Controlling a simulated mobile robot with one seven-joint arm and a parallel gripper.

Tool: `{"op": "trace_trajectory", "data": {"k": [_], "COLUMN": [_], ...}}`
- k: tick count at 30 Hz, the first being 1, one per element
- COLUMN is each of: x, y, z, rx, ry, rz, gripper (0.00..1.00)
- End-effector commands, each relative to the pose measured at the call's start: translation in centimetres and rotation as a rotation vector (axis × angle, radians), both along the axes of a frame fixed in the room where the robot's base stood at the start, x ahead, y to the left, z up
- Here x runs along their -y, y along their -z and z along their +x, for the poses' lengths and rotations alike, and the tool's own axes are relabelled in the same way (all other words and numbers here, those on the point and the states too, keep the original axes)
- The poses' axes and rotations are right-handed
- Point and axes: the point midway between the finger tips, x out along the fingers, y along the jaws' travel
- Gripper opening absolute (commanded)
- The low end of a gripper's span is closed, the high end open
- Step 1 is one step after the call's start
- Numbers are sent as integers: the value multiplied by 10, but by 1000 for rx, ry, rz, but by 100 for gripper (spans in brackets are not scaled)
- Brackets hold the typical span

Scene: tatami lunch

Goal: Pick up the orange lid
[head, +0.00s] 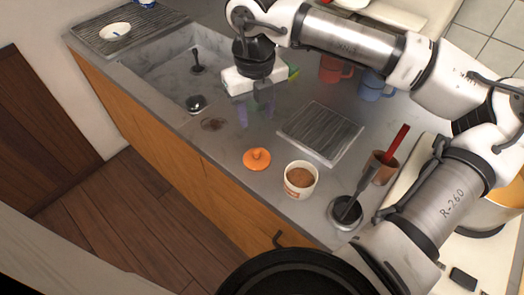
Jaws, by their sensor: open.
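The orange lid (257,159) lies on the grey counter (236,138) near its front edge. It is round with a small knob on top, and nothing covers it. My gripper (252,105) is open above the counter, up and slightly left of the lid in the head view. I see nothing between its fingers, and it is apart from the lid.
A white cup with brown contents (300,179) stands just right of the lid. A ribbed grey tray (319,133) lies behind it. A sink (180,62) is at the left. Red (335,69) and blue (375,85) mugs stand at the back.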

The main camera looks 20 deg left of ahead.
Motion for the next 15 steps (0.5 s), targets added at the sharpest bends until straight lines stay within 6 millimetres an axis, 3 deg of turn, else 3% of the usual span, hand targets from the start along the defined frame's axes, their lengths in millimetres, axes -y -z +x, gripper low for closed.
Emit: {"op": "trace_trajectory", "data": {"k": [7, 15], "x": [0, 0], "y": [47, 69], "z": [-1, -1], "rx": [-6, -4], "ry": [-2, -2], "rz": [3, 3], "gripper": [43, 43]}}
